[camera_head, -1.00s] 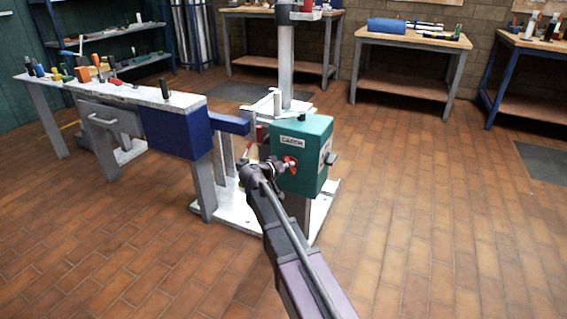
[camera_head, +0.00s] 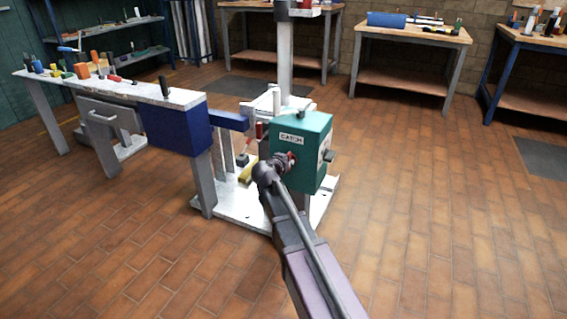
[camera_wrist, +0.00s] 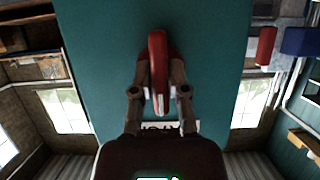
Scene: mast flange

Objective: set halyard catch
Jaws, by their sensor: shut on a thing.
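A teal box (camera_head: 318,165) with a white CATCH label (camera_head: 292,140) stands on the mast stand. My gripper (camera_wrist: 158,95) is at the box's front face, below the label in the head view. In the wrist view its fingers are shut on a red handle (camera_wrist: 157,48), one on each side. The handle lies upright in that picture, in front of the teal face. In the head view my gripper and wrist mostly cover the handle, and only a bit of red shows. The label is upside down and partly hidden behind my gripper in the wrist view.
A grey mast (camera_head: 285,65) rises behind the box from a white base plate (camera_head: 250,219). Left of it is a bench (camera_head: 185,98) with tools and a blue block (camera_head: 175,135). A yellow piece (camera_head: 247,175) is beside my wrist.

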